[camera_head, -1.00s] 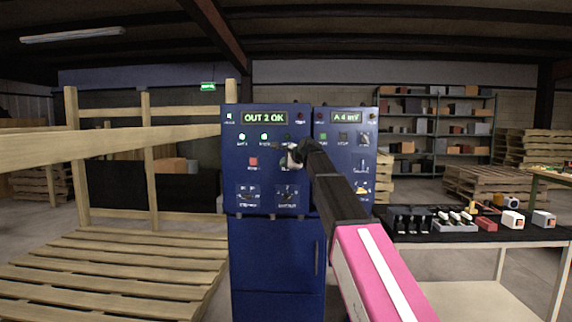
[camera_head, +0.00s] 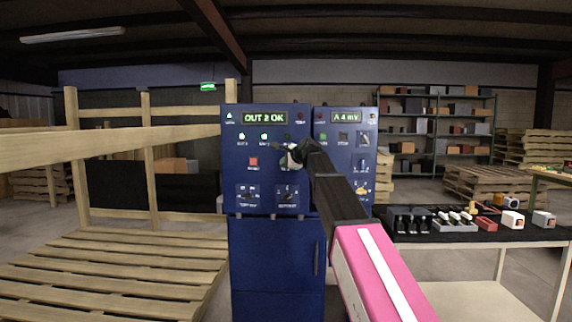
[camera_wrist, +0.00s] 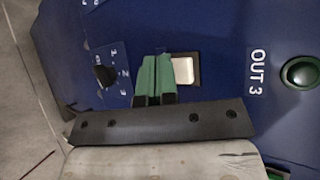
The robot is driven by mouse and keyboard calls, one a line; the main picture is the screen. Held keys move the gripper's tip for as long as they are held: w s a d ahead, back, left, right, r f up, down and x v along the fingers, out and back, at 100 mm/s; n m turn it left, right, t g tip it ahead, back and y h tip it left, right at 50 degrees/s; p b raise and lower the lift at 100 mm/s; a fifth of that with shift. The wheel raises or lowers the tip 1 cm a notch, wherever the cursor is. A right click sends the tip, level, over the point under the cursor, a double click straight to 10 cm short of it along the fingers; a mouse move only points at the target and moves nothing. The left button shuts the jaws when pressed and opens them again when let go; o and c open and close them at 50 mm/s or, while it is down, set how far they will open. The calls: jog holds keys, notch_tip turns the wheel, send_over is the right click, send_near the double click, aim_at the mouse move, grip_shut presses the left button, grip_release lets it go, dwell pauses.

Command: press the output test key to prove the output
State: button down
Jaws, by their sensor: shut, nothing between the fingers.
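The blue detector cabinet (camera_head: 236,170) stands ahead, and its left display (camera_head: 264,118) reads "OUT 2 OK". A pale square key (camera_wrist: 184,70) in a dark frame shows in the wrist view, between a rotary selector (camera_wrist: 105,75) with numbers and the "OUT 3" label (camera_wrist: 256,72). I cannot read a label for this key. My gripper (camera_wrist: 153,75) is shut and empty, its green fingertips over the panel beside the key's left edge. I cannot tell whether they touch. In the head view my gripper (camera_head: 279,149) hides part of the panel's right middle.
A red button (camera_head: 253,162) and two lower selectors, one at the left (camera_head: 248,196), sit on the same panel. A second blue unit (camera_head: 328,120) reads "A 4 mV". A table (camera_head: 440,238) with small parts is at right, a wooden pallet (camera_head: 120,262) at left.

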jog(key=shift+w, duration=0.15)
jog(key=shift+w, duration=0.3)
jog(key=shift+w, duration=0.5)
dwell(0.7)
jog(key=shift+s, duration=0.95)
jog(key=shift+s, duration=0.1)
jog(key=s, duration=0.4)
jog(key=shift+s+a, duration=0.1)
jog(key=shift+s, duration=0.3)
jog(key=shift+f, duration=0.1)
dwell(0.5)
